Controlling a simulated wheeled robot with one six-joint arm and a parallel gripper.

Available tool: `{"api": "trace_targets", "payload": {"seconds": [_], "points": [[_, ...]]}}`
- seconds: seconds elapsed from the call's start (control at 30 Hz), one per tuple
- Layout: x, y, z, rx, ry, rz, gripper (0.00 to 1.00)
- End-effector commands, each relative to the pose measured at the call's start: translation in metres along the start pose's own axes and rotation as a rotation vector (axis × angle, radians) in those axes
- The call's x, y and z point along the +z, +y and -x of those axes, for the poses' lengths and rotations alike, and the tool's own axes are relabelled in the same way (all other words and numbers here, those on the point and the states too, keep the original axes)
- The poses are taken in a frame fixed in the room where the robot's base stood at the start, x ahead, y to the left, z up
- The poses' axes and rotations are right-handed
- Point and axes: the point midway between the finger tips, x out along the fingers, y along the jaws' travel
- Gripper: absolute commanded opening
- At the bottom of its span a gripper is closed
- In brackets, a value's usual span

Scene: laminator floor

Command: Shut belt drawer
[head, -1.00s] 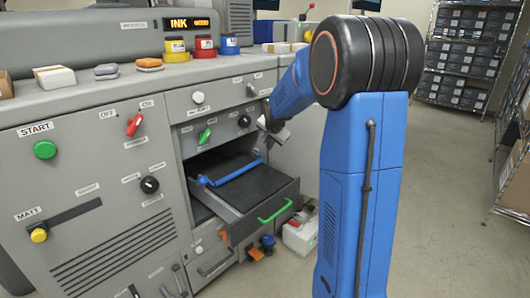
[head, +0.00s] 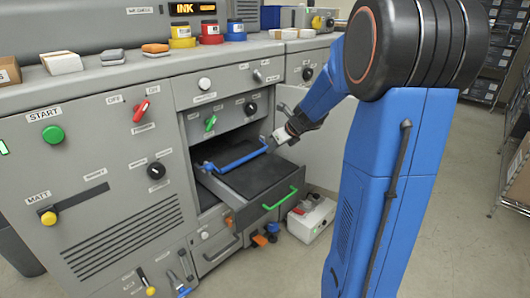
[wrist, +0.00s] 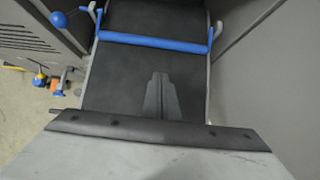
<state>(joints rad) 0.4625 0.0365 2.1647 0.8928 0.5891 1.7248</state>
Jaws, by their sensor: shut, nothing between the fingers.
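The belt drawer (head: 250,207) is pulled out of the grey machine in the head view. It has a green handle (head: 280,198) on its front and a black belt surface (head: 252,178) inside. A blue bar (head: 235,160) crosses above the belt towards the back; it also shows in the wrist view (wrist: 150,41). My gripper (head: 271,143) is near the right end of that bar, above the drawer. In the wrist view my gripper (wrist: 159,80) is shut and empty over the black belt surface (wrist: 125,80). The green handle is not visible in the wrist view.
A green knob (head: 211,123) and a black knob (head: 251,108) sit on the panel above the drawer. A white box (head: 311,219) stands on the floor to its right. Another handled drawer (head: 220,249) is below. Floor is open at the right.

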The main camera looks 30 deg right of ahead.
Motion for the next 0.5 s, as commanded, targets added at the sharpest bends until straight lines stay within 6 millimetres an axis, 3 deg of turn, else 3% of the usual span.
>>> {"api": "trace_targets", "payload": {"seconds": [0.5], "points": [[-0.001,0.001,-0.086,0.002,0.004,0.004,0.00]]}}
